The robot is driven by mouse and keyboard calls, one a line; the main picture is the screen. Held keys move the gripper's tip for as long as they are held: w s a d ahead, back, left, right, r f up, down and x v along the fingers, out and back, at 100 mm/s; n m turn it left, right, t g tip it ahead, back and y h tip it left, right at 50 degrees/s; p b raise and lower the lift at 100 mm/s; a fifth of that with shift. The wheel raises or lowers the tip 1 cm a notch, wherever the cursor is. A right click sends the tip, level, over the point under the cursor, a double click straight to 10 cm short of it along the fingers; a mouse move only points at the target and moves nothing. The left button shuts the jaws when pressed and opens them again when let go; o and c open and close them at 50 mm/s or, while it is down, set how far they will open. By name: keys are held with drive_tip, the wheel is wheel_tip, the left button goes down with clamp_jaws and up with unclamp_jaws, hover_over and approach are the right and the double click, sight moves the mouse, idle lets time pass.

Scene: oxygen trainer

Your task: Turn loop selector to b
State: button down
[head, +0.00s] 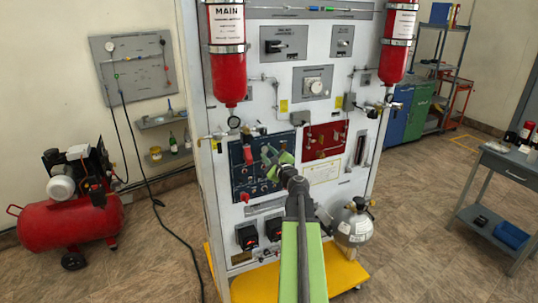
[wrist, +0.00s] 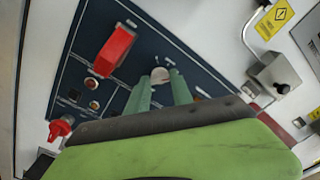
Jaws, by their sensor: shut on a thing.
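The dark blue panel (head: 240,180) is on the front of the white trainer cabinet, and it fills much of the wrist view (wrist: 75,85). My gripper (head: 272,154) reaches to its upper right part and hides some of it. In the wrist view its two green fingers (wrist: 159,83) are shut on a small round grey knob (wrist: 160,74). The knob's pointer and lettering are too small to read, so I cannot tell its setting or whether it is the loop selector. A red lever (wrist: 115,50) is left of the fingers.
A red knob (wrist: 60,128) is at the panel's lower left. A grey valve box (wrist: 275,75) and pipe are to the right. A red panel (head: 325,140) is beside the blue one. A grey cylinder (head: 354,226) stands on the yellow base (head: 345,275). The floor left of the cabinet has a hose.

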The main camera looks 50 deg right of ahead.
drive_tip(key=shift+m, duration=0.5)
drive_tip(key=c, duration=1.1)
unclamp_jaws()
drive_tip(key=shift+s, duration=0.1)
